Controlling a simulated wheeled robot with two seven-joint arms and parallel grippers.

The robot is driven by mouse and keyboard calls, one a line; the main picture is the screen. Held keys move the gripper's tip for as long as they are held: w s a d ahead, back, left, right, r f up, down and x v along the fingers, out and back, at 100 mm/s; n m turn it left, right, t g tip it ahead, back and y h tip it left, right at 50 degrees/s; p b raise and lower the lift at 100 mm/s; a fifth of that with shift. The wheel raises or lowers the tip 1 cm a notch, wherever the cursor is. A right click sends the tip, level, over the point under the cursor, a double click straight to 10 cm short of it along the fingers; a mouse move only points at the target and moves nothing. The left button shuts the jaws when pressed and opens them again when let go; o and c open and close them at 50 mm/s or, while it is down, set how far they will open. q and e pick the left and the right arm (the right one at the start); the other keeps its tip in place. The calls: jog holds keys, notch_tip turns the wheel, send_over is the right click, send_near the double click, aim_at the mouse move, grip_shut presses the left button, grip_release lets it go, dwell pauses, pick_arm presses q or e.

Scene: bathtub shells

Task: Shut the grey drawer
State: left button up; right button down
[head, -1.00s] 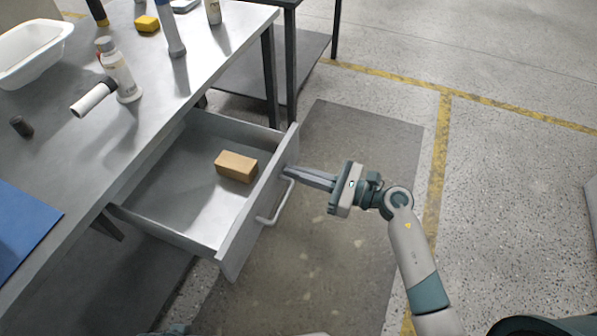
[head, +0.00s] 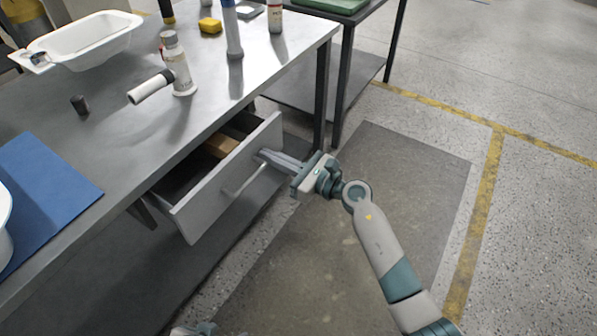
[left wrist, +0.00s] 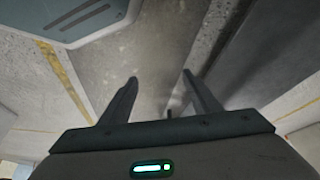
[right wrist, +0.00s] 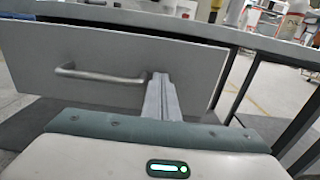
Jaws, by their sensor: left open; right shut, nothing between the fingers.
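A tan block (head: 221,145) lies inside, partly hidden under the bench top. My right gripper (head: 264,154) is shut and empty, its fingertips at the drawer front, right of the bar handle (head: 243,178). In the right wrist view the fingers (right wrist: 160,80) meet the drawer front (right wrist: 110,55) beside the handle (right wrist: 98,75); whether they touch is hard to tell. My left gripper (left wrist: 158,82) is open and empty in the left wrist view, with floor beyond it.
On the workbench (head: 130,135) stand a white basin (head: 95,42), several bottles, a yellow block (head: 210,25) and a blue mat (head: 40,185). A dark-legged table (head: 345,75) stands behind at the right. The floor right of the drawer is clear.

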jog(key=b+x, duration=0.2)
jog(key=x, duration=0.6)
jog(key=shift+w+a+f, duration=0.1)
jog(key=shift+w+a, duration=0.05)
jog(key=shift+a, duration=0.1)
jog(key=shift+w+a, duration=0.2)
jog(key=shift+a, duration=0.1)
pick_arm(q)
jog(key=shift+t+h, duration=0.6)
jog(key=shift+t, duration=0.3)
jog(key=d, duration=0.1)
jog(key=w+d, duration=0.2)
jog(key=shift+d+r, duration=0.25)
jog(key=shift+r, duration=0.05)
pick_arm(e)
jog(key=shift+r, duration=0.3)
jog(key=shift+a+r, duration=0.1)
jog(key=shift+r, duration=0.05)
